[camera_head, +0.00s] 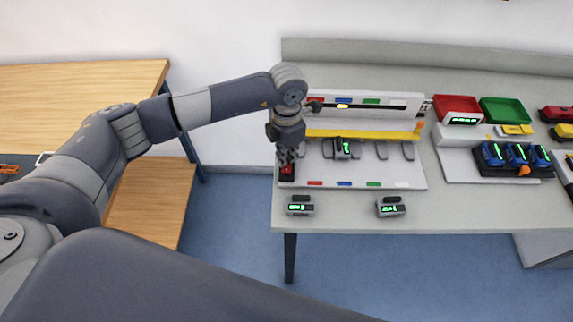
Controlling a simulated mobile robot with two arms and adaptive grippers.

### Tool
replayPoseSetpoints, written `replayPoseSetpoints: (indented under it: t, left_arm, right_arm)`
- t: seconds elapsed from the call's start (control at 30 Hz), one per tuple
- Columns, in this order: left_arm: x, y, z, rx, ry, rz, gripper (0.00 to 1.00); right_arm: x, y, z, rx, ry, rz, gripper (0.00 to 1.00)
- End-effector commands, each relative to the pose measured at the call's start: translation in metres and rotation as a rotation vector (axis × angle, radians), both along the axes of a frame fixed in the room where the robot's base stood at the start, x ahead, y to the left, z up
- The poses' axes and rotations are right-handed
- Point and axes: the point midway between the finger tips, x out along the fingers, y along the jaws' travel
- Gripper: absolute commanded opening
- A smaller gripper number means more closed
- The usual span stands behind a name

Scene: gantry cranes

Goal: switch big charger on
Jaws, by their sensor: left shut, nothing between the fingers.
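The big charger, a wide white unit (375,178) with a yellow bar (362,134) across it, stands on the left part of the grey table. A row of grey slots runs below the bar, and one holds a dark device with a green display (343,148). At the charger's left front corner is a small dark part with red on it (287,170), which looks like a switch. My left gripper (287,158) points down with its fingers shut and empty, right at this red part. I cannot tell whether they touch. My right gripper is not in view.
Two small grey devices with green displays (301,207) (391,207) lie near the grey table's (345,217) front edge. Red (480,108) and green (504,110) trays and a dark rack of blue devices (514,171) stand to the right. A wooden table (75,88) is at left.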

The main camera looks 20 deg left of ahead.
Motion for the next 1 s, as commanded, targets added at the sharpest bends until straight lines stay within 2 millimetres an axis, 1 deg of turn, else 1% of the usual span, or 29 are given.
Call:
replayPoseSetpoints:
  t: [0.07, 0.17, 0.9, 1.0]
  left_arm:
    - [-0.002, 0.001, -0.002, 0.002, 0.005, 0.0, 0.0]
    - [-0.002, 0.001, 0.003, 0.002, 0.005, 0.0, 0.0]
    - [-0.001, 0.0, 0.063, 0.001, 0.001, 0.0, 0.0]
    - [-0.001, 0.0, 0.068, 0.001, 0.003, 0.0, 0.0]
  right_arm:
    - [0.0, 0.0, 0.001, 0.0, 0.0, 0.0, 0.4]
    - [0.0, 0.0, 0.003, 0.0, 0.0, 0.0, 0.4]
    - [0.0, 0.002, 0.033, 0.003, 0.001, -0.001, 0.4]
    - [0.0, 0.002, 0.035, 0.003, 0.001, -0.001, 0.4]
